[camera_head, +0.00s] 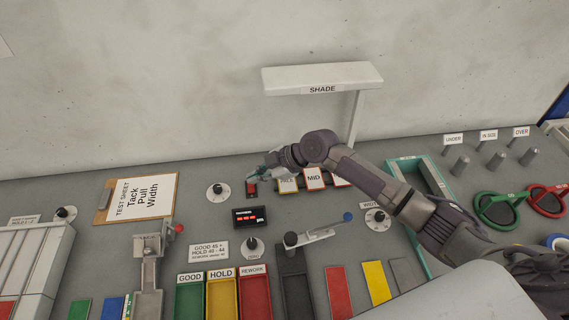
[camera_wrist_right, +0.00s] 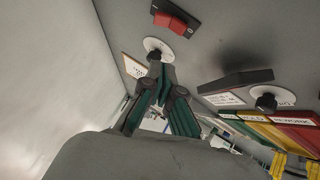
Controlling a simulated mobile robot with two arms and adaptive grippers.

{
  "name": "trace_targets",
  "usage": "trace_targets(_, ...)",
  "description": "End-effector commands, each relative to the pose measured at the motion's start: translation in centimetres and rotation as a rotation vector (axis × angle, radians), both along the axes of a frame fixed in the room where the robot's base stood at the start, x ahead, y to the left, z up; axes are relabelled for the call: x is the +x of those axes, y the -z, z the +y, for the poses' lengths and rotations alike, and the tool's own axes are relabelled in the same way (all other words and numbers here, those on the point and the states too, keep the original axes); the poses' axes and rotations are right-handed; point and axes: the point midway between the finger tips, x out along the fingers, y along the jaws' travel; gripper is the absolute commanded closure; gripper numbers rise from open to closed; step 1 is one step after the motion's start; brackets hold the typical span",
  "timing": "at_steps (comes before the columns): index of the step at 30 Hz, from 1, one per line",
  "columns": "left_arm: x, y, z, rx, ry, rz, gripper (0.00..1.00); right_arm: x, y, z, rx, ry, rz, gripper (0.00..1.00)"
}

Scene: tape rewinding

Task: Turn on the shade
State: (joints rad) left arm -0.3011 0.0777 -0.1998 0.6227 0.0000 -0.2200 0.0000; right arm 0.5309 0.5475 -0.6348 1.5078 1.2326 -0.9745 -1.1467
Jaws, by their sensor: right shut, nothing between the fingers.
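The shade (camera_head: 322,78) is a pale flat hood on a post at the back of the bench, with a SHADE label on its front edge. No glow shows under it. My right gripper (camera_head: 258,173) is shut and empty, just above a small red rocker switch (camera_head: 252,188) on the bench. In the right wrist view the switch (camera_wrist_right: 176,20) sits in a black frame, apart from the teal fingertips (camera_wrist_right: 158,68), which overlap a black knob on a white dial (camera_wrist_right: 158,46) in the picture. Whether they touch anything cannot be told. My left gripper is not in view.
Left of the switch are a dial knob (camera_head: 218,192) and a clipboard (camera_head: 137,197). A black display (camera_head: 250,217) with red digits stands in front. Cards, including MID (camera_head: 314,179), lie under my right arm. Coloured bins (camera_head: 222,275) and a lever (camera_head: 318,233) fill the front.

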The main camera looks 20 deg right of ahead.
Motion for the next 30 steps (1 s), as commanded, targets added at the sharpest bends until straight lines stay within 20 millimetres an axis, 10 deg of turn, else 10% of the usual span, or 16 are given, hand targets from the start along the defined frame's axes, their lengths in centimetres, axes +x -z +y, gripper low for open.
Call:
trace_targets(12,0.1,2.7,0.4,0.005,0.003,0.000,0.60,-3.4,-4.3,-5.5,-0.007,0.005,0.001,1.00)
trace_targets(30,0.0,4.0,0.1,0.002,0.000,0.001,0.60,-3.6,-4.9,-6.1,-0.006,0.004,-0.010,1.00)
